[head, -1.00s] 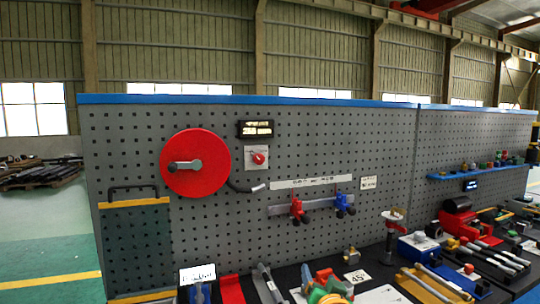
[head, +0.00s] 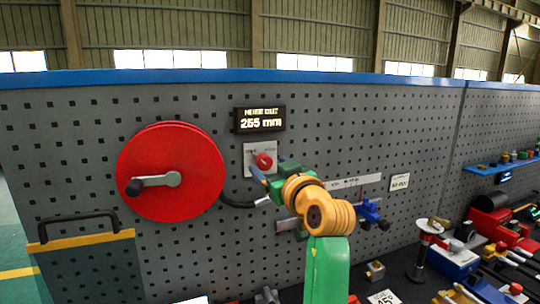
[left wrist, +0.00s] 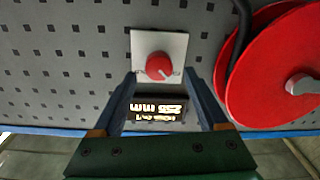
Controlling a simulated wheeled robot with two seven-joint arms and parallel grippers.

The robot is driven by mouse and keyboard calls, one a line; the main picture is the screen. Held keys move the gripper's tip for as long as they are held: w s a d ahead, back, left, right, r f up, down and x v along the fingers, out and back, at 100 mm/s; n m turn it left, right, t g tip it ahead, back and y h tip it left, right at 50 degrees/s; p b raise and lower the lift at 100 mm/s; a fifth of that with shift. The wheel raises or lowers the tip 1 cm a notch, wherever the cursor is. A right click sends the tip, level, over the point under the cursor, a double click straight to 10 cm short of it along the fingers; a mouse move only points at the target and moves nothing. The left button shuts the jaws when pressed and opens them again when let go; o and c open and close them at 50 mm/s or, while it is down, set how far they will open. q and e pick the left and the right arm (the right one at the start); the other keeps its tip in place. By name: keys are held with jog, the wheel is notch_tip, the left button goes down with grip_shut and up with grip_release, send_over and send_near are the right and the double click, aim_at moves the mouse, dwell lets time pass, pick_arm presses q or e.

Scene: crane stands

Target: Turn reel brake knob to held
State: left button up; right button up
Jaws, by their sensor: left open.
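The reel brake knob (head: 264,161) is a small red round knob on a white square plate (head: 249,152) fixed to the pegboard. It also shows in the left wrist view (left wrist: 159,65), upside down, with a pale mark on its face. My left gripper (head: 272,167) is open in front of the plate. In the left wrist view its two dark blue fingers (left wrist: 160,75) stand apart on either side of the knob's line, with the knob between or just beyond their tips. I see no clear contact. The plate's lettering is too small to read.
A large red reel (head: 172,190) with a crank is left of the knob, and a dark hose runs below. A blue clamp (head: 371,213) hangs on a rail at lower right.

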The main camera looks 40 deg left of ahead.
pick_arm(q)
jog(key=shift+w+a+f, duration=0.2)
jog(key=shift+w+a, duration=0.1)
jog(key=shift+a, duration=0.2)
jog(key=shift+w+a+f, duration=0.15)
jog(key=shift+w+a, duration=0.1)
jog(key=shift+a, duration=0.25)
jog(key=shift+s+d+r, duration=0.1)
jog(key=shift+d+r, duration=0.05)
jog(key=shift+d, duration=0.1)
jog(key=c, duration=0.7)
grip_shut()
pick_arm(e)
jog(key=shift+w+a+r, duration=0.15)
jog(key=shift+a+r, duration=0.2)
jog(key=shift+a, duration=0.05)
